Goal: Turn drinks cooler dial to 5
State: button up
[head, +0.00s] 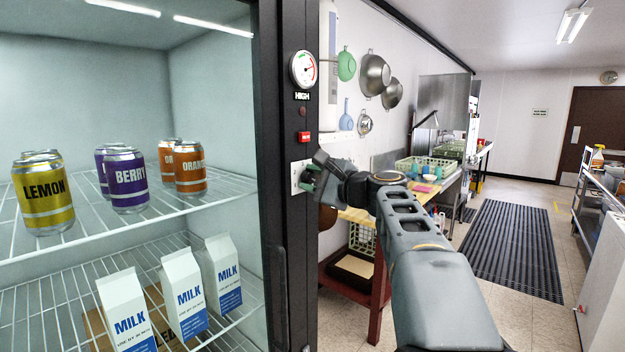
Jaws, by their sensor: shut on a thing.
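The drinks cooler (283,130) stands open at the left, with lit wire shelves inside. Its dial (309,176) is a small green knob on a pale plate (296,178), low on the black door post. My gripper (312,172) reaches in from the right and is shut on the dial. The gripper covers much of the dial, and its pointer and numbers cannot be read. Above it on the post are a round gauge (303,70), a sign reading HIGH (302,96) and a red display (304,136) too small to read.
Cans (44,195) and milk cartons (184,290) stand on the cooler shelves. A work table (362,216) with a green rack is behind my arm. Pans (375,75) hang on the wall. A dark mat (510,247) lies on open floor at right, beside a cart (597,205).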

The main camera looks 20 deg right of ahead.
jog(key=o, duration=0.9)
jog(key=shift+s, duration=0.1)
jog(key=b+v, duration=0.2)
jog(key=v, duration=1.1)
jog(key=shift+s+d, duration=0.15)
jog(key=shift+s, duration=0.15)
